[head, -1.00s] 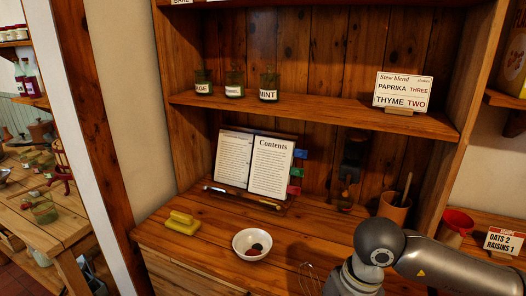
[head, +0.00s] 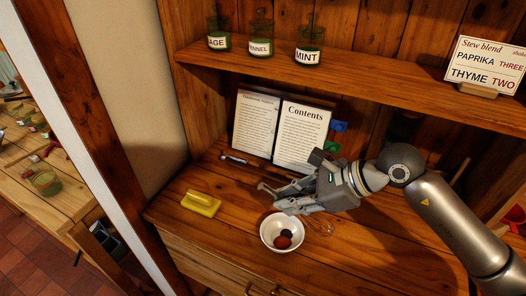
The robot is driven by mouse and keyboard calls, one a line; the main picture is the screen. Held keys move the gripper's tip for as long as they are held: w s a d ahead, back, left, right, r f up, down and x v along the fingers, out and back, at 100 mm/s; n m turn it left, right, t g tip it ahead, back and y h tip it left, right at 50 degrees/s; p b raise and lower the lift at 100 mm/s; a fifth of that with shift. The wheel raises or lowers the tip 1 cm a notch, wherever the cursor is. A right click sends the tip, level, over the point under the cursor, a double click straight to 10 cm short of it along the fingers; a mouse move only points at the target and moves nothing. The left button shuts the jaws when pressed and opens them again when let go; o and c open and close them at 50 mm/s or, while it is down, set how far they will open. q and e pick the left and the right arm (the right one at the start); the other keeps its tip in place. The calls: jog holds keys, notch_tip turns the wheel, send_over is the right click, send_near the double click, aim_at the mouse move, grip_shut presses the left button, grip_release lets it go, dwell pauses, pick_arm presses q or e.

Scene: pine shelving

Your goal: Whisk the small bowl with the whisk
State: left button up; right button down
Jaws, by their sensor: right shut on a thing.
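The small white bowl (head: 268,243) stands on the wooden counter in the head view. It holds a few small round things, dark and reddish. My right gripper (head: 275,197) is just behind and above the bowl, its fingers pointing left. My left gripper is not in view.
A yellow block-like thing (head: 201,203) lies left of the bowl. An open book (head: 303,137) on a stand is behind the gripper. Labelled jars (head: 309,47) and a recipe card (head: 486,66) stand on the shelf above. The counter's front left is clear.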

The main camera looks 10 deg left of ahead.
aim_at(262, 191)
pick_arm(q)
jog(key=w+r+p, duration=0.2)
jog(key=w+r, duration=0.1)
pick_arm(e)
jog(key=w+a+r+m+t+y, duration=0.2)
jog(key=a+r+m+t, duration=0.3)
jog(key=a+r, duration=0.15)
pick_arm(q)
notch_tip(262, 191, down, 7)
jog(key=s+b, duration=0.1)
jog(key=b, duration=0.5)
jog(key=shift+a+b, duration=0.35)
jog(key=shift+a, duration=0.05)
pick_arm(e)
jog(key=f, duration=0.7)
jog(key=shift+w+f, duration=0.3)
jog(key=shift+f, duration=0.05)
